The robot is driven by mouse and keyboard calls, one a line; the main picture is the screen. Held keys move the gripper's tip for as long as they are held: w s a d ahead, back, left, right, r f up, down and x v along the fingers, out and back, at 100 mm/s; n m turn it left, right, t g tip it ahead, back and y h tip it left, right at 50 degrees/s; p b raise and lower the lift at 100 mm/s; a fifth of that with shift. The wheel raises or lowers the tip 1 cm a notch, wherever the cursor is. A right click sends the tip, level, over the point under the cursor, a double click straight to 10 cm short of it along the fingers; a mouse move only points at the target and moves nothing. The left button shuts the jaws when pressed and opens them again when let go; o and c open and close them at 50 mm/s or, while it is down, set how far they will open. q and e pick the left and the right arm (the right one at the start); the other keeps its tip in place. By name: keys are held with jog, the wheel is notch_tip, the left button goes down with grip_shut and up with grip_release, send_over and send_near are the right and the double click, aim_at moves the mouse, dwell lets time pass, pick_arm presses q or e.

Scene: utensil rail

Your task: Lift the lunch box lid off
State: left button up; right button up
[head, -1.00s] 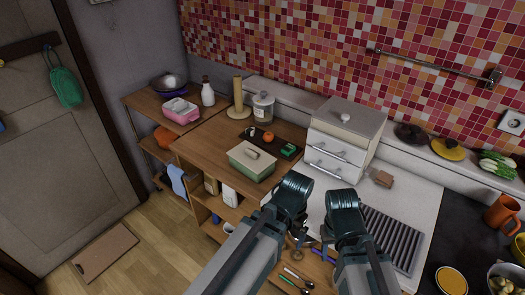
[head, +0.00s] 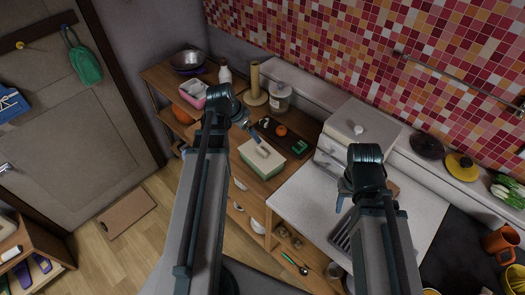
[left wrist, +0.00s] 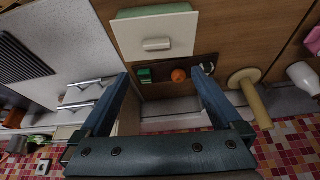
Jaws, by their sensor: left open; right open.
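The lunch box (head: 276,172) is green and sits on the wooden counter, with its cream lid (head: 252,155) on top. The lid has a raised handle in the middle. In the left wrist view the lid (left wrist: 150,25) and its handle (left wrist: 157,44) show at the top. My left gripper (head: 251,133) hangs over the counter near the back of the box. In the left wrist view it (left wrist: 159,74) is open and empty, its fingertips either side of the handle's line but apart from it. My right gripper (head: 343,198) is open and empty over the white worktop.
Behind the box a dark board (head: 268,130) carries an orange fruit (head: 281,131) and a green item (head: 299,146). A wooden paper-towel post (head: 255,80) and a glass jar (head: 280,97) stand further back.

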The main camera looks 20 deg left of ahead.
pick_arm(q)
jog(key=b, duration=0.8)
send_over(261, 150)
jog(key=s+a, duration=0.1)
jog(key=s, duration=0.1)
jog(key=f, duration=0.8)
jog(key=shift+w+a, duration=0.15)
jog(key=shift+w, duration=0.1)
pick_arm(e)
notch_tip(261, 150, down, 8)
pick_arm(q)
jog(key=b+x, duration=0.4)
jog(key=shift+s+f, duration=0.2)
jog(key=shift+s, duration=0.1)
pick_arm(e)
notch_tip(261, 150, down, 4)
jog(key=shift+f, duration=0.1)
pick_arm(q)
jog(key=shift+w+d+f+b, duration=0.25)
jog(key=shift+f+b, duration=0.15)
jog(key=shift+f, duration=0.05)
pick_arm(e)
jog(key=shift+f, duration=0.45)
pick_arm(q)
jog(key=shift+r, duration=0.1)
pick_arm(e)
jog(key=shift+r, duration=0.15)
pick_arm(q)
jog(key=c, duration=1.3)
